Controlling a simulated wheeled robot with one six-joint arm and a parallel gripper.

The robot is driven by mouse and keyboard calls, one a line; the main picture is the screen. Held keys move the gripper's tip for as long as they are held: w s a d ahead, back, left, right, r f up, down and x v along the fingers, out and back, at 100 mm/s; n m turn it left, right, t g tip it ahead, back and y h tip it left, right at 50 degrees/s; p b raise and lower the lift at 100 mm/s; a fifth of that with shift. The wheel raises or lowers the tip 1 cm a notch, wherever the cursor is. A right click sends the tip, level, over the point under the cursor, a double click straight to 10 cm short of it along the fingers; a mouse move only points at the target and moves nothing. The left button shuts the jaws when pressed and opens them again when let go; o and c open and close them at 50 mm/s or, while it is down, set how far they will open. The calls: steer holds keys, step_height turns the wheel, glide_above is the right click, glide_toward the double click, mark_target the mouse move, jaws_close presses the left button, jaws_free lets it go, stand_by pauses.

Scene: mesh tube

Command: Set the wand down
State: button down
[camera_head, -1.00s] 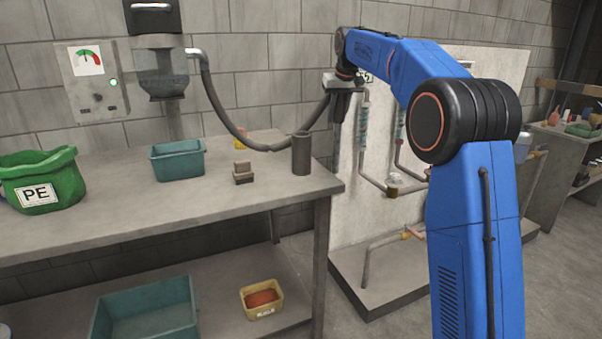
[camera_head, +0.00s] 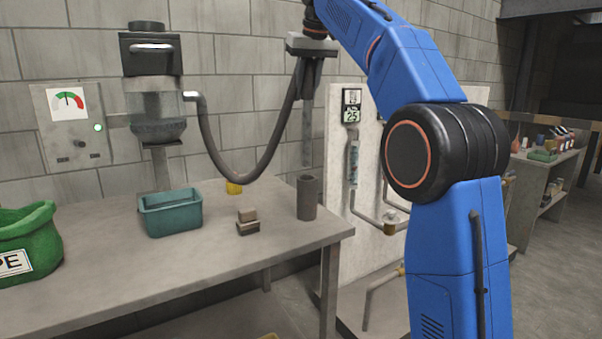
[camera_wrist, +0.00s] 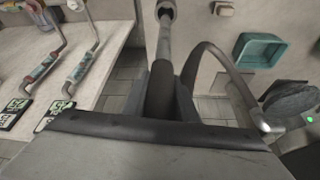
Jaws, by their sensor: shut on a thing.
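The wand (camera_head: 308,125) is a grey metal pipe with a dark grip, and it hangs upright from my gripper (camera_head: 308,72). My gripper is shut on its upper end. The wand also shows in the wrist view (camera_wrist: 164,45), running away from the fingers. A dark open cylinder holder (camera_head: 307,200) stands on the bench top (camera_head: 265,235). A dark hose (camera_head: 245,175) loops from the wand to the hopper loader (camera_head: 157,100).
Small brown blocks (camera_head: 248,222), a teal bin (camera_head: 170,215) and a green PE sack (camera_head: 25,240) stand on the bench left of the holder. A white panel with pipes and gauges (camera_head: 342,180) stands right of the bench, behind my arm.

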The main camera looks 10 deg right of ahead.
mark_target(305, 147)
step_height(305, 147, down, 16)
steer(key=shift+f, duration=0.2)
stand_by(0.4)
steer(key=shift+f, duration=0.15)
steer(key=c, duration=1.4)
jaws_free()
steer(key=v, duration=1.2)
